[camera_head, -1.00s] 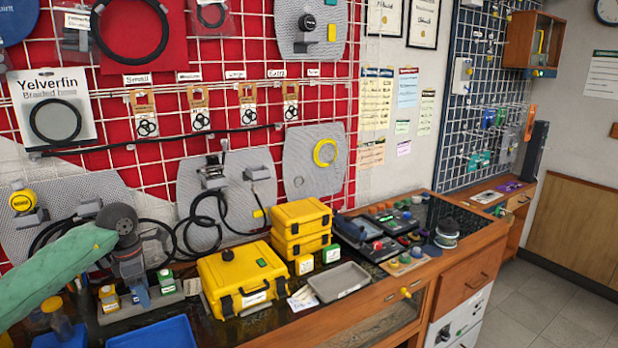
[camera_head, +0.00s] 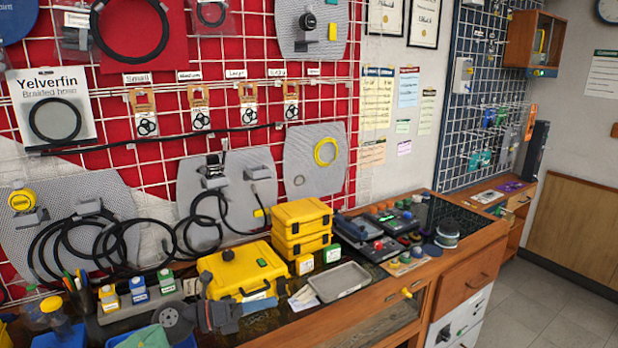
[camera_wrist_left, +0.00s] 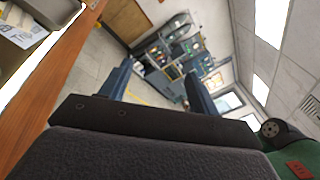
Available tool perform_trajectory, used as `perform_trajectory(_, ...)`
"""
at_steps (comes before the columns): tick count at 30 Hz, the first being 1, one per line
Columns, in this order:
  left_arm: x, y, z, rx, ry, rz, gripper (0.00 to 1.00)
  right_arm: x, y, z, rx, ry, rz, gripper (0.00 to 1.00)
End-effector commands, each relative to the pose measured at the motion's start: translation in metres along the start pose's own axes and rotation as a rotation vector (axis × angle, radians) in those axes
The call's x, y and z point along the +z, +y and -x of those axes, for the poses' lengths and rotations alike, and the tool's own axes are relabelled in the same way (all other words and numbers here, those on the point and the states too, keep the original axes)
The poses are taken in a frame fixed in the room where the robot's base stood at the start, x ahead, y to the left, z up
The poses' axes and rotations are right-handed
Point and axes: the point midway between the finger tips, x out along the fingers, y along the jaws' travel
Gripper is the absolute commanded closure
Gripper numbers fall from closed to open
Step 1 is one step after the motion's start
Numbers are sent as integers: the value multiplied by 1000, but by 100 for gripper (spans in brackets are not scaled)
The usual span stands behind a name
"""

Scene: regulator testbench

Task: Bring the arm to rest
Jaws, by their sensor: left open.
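My left arm comes in low at the bottom left in the head view. Its gripper (camera_head: 250,309) points right, in front of the large yellow case (camera_head: 232,268). It is open, with nothing seen between its fingers. In the left wrist view the two blue fingers (camera_wrist_left: 158,86) stand apart, with the room beyond between them. Most of the forearm is below the frame. My right gripper is in neither view.
The wooden bench (camera_head: 390,297) carries a grey tray (camera_head: 339,282), stacked small yellow cases (camera_head: 301,230) and a row of yellow, blue and green-topped blocks (camera_head: 139,290). Black hoses hang against the red grid wall. Open floor (camera_head: 540,310) lies at the right.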

Motion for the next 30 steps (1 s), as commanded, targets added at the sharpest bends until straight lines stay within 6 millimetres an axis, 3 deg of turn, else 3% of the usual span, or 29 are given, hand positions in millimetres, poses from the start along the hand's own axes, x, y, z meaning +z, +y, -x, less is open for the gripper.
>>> perform_trajectory(3,6,-13,-3,-48,-232,176,38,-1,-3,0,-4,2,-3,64)
perform_trajectory(8,14,-14,12,-71,-536,433,38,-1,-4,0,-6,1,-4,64)
perform_trajectory(13,5,6,46,-45,-843,730,38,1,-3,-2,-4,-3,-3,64)
perform_trajectory(17,-18,27,76,9,-1065,967,38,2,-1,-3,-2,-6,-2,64)
perform_trajectory(23,-87,58,125,154,-1374,1341,38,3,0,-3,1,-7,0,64)
perform_trajectory(30,-209,66,172,434,-1679,1785,38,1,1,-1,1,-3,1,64)
